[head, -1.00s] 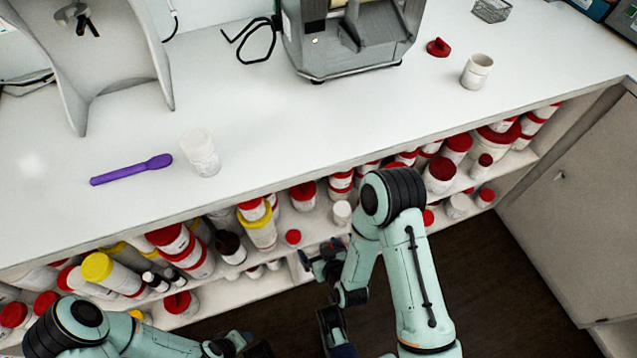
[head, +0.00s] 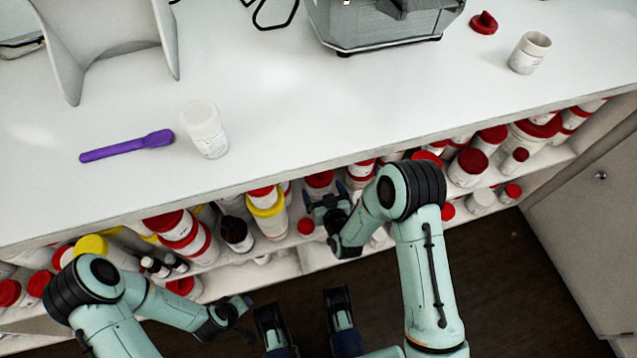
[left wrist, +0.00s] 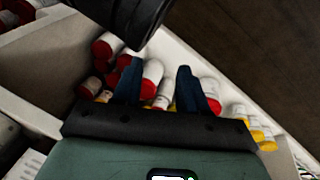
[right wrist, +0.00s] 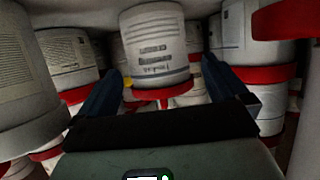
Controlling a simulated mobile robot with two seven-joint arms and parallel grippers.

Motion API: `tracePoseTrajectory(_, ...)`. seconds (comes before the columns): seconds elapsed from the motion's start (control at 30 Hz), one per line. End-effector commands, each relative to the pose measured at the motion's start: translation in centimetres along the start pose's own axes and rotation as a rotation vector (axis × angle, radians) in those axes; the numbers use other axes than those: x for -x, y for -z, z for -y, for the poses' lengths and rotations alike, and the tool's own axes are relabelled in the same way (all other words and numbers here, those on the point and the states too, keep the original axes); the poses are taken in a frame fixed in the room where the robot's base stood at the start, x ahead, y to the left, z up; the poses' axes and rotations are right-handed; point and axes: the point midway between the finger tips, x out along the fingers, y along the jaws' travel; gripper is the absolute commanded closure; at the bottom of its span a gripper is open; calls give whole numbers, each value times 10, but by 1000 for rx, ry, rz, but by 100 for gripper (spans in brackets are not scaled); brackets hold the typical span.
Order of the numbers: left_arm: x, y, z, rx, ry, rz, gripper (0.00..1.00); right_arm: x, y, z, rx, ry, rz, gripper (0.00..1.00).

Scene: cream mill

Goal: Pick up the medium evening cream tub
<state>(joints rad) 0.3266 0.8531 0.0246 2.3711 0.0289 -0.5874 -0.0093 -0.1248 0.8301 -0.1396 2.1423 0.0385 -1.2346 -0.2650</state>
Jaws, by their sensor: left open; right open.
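Several white tubs with red or yellow lids fill the shelf under the counter. In the right wrist view, a white tub with a printed label (right wrist: 155,45) and a red lid is between and beyond the fingers of my right gripper (right wrist: 163,66), which is open and empty. I cannot read its label well enough to say whether it is the evening cream. In the head view my right gripper (head: 325,198) is at the shelf front. My left gripper (head: 240,307) is open and lower, in front of the shelf; in the left wrist view (left wrist: 160,68) shelved tubs show beyond it.
The white counter (head: 300,110) overhangs the shelf. On it are a purple spatula (head: 127,146), a white cup (head: 205,130), another white tub (head: 529,53), a red lid (head: 484,23) and a grey machine (head: 385,25). Neighbouring tubs (right wrist: 25,80) crowd my right gripper. The dark floor (head: 500,280) is clear.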

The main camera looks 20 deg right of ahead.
Motion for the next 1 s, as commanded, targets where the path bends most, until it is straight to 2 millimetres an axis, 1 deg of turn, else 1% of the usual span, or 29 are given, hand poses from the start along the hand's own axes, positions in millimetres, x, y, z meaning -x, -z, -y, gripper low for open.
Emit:
tracePoseTrajectory(0.03, -6, -7, 6, 5, 9, 20, 57, -10, -2, -2, 0, -2, -2, 0)
tracePoseTrajectory(0.1, -12, -15, 12, 12, 21, 45, 57, -21, -3, -3, 0, -2, -2, 0)
tracePoseTrajectory(0.23, -17, -26, 20, 20, 35, 79, 57, -37, -3, -3, 0, -1, -1, 0)
tracePoseTrajectory(0.33, -19, -29, 22, 23, 40, 90, 57, -43, -2, -3, 0, -1, 0, 0)
tracePoseTrajectory(0.53, -18, -29, 23, 23, 41, 90, 57, -43, -1, -3, 0, 0, 0, 0)
tracePoseTrajectory(0.57, -18, -29, 23, 23, 41, 90, 57, -43, -1, -3, 0, 0, 0, 3)
tracePoseTrajectory(0.6, -18, -29, 22, 23, 41, 90, 57, -43, -1, -3, 0, -1, 0, 16)
tracePoseTrajectory(0.67, -18, -29, 22, 23, 40, 90, 57, -43, -1, -3, 0, -1, 0, 36)
tracePoseTrajectory(0.7, -18, -29, 22, 23, 40, 90, 57, -43, -1, -3, 0, -1, 0, 49)
tracePoseTrajectory(0.73, -18, -29, 22, 23, 40, 89, 57, -43, -1, -3, 0, -1, 0, 57)
tracePoseTrajectory(1.0, -17, -28, 22, 22, 39, 87, 57, -42, 1, -3, 0, -1, -4, 57)
